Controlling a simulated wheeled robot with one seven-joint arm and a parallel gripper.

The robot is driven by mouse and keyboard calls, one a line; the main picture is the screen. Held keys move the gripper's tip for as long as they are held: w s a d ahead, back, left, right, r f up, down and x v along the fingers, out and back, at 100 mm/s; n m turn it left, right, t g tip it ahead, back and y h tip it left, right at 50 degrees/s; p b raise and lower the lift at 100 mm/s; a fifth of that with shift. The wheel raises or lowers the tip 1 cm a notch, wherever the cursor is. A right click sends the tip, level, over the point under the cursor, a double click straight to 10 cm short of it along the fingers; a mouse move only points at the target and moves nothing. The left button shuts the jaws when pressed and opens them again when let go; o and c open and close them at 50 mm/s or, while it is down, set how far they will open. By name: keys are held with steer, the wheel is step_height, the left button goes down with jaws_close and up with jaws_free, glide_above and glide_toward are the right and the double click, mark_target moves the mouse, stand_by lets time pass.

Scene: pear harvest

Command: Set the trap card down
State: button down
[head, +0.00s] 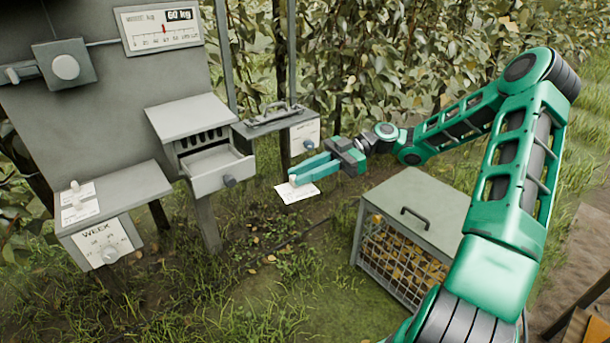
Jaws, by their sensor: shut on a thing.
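The trap card (299,194) is a white card with faint markings and a small pale knob on top. It hangs in the air at the middle of the head view. My gripper (297,179), with teal fingers, is shut on the card at its knob. The card looks roughly level. It is right of the open drawer and left of the crate, apart from both.
A grey drawer (218,173) stands open below a slotted box. A WEEK dial box (107,241) with a white card (78,212) on top is at left. A lidded mesh crate (415,215) holding leaves stands on the grass. A handled box (275,124) is behind.

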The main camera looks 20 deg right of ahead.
steer(key=shift+w+d+f+m+t, duration=0.1)
steer(key=shift+w+f+m+t, duration=0.05)
steer(key=shift+w+m+t, duration=0.3)
steer(key=shift+w+d+f+m+t, duration=0.1)
steer(key=shift+w+f+m+t, duration=0.1)
steer(key=shift+m+t, duration=0.35)
steer(key=w+d+f+m+t+h, duration=0.2)
steer(key=w+m+t+h, duration=0.3)
steer(key=m+t, duration=0.2)
steer(key=w+d+f+m+t+h, duration=0.2)
steer(key=w+m+t+h, duration=0.4)
steer(key=t, duration=0.2)
steer(key=shift+w+d+m, duration=0.15)
steer(key=shift+w+m, duration=0.05)
steer(key=shift+m, duration=0.2)
